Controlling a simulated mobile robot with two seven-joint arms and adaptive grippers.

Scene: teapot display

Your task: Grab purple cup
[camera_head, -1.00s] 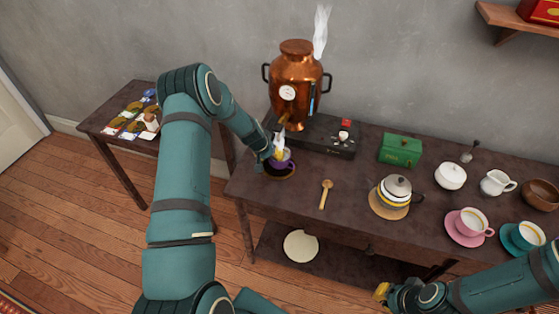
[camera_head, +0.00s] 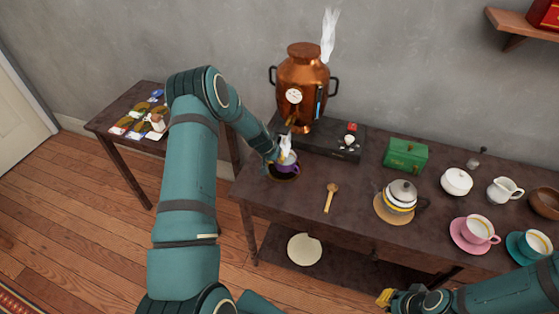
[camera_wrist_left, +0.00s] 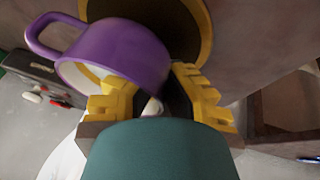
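The purple cup (camera_head: 289,161) is near the left end of the long table, in front of the copper urn. In the left wrist view the purple cup (camera_wrist_left: 122,52) has its handle at upper left and its pale inside partly showing. My left gripper (camera_wrist_left: 153,92) is shut on its wall, with one yellow finger at the cup's mouth and the other on the outer side. A dark gold-rimmed saucer (camera_wrist_left: 205,30) lies behind the cup, which seems slightly above it. My right gripper (camera_head: 384,297) is low, in front of the table; its fingers are too small to judge.
The copper urn (camera_head: 303,82) steams close behind the cup. A pink cup and saucer (camera_head: 473,236) are further right. The table between saucer and spoon is clear.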

